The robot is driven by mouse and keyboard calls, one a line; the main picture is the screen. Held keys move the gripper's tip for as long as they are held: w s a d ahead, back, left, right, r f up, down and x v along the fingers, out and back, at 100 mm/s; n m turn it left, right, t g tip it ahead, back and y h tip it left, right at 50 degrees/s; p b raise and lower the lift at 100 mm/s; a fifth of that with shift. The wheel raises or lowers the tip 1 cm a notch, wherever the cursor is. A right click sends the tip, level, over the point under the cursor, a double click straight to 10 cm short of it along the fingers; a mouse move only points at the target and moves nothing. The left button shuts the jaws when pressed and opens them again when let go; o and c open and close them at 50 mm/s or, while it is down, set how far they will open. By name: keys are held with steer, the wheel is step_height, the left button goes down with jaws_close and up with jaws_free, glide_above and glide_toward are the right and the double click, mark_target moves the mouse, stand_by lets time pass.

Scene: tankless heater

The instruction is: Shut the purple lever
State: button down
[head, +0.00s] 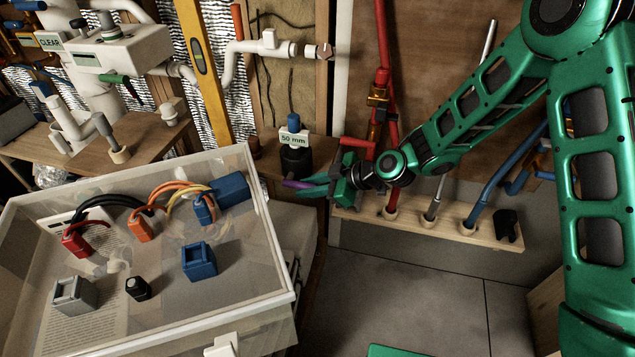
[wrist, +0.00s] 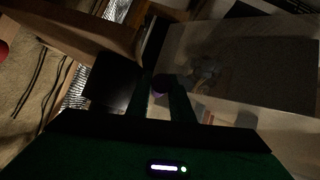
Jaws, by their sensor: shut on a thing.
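The purple lever (head: 295,184) shows as a short purple tip poking out to the left of my gripper, just right of the clear bin. My green gripper (head: 314,185) is shut on the purple lever, with one finger above and one below it. The gripper hides most of the lever and its mount behind it. In the dark wrist view a purple round end (wrist: 162,83) lies between the two fingertips (wrist: 163,95). Red pipes (head: 382,130) with a brass-coloured valve body stand just right of the gripper.
A clear bin (head: 275,235) with wired connectors and blocks fills the lower left. A wooden rack (head: 455,228) with red, silver and blue pipes is at right. The floor (head: 400,290) below is clear.

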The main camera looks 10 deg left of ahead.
steer(key=shift+w+d, duration=0.25)
steer(key=shift+w, duration=0.2)
steer(key=c, duration=1.8)
jaws_free()
steer(key=shift+c, duration=0.2)
steer(key=shift+s, duration=0.1)
steer(key=shift+s+a, duration=0.15)
steer(key=v, duration=1)
steer(key=shift+d, duration=0.4)
